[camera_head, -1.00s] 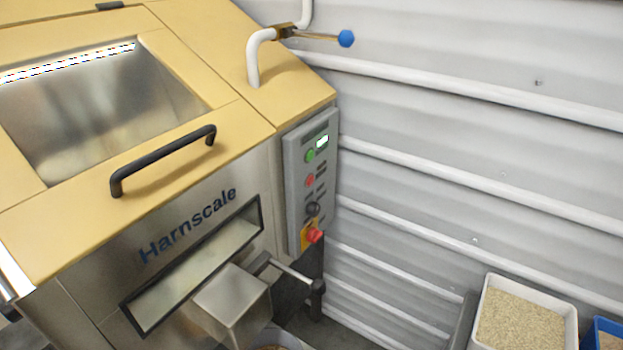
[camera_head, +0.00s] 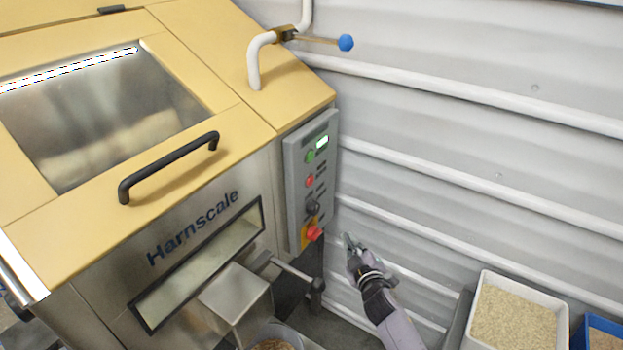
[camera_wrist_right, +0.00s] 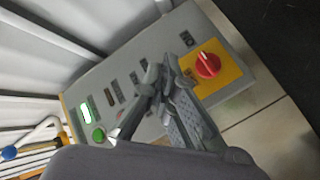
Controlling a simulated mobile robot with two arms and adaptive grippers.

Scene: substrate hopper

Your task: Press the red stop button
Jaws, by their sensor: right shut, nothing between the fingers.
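The grey control panel (camera_head: 325,140) is on the right side of the hopper machine. A small round red button (camera_head: 309,181) sits below a green button (camera_head: 310,156). Lower down, a larger red knob (camera_head: 314,233) sits on a yellow plate; this knob also shows in the right wrist view (camera_wrist_right: 207,65). My right gripper (camera_head: 350,241) is shut and empty, to the right of the red knob in the head view, apart from the panel. My left gripper is out of view.
A black selector (camera_head: 312,207) lies between the two red controls. A metal bar with a black end (camera_head: 317,285) juts out below the panel. The ribbed wall (camera_head: 450,140) is close on the right. A tray of grain (camera_head: 515,315) stands lower right.

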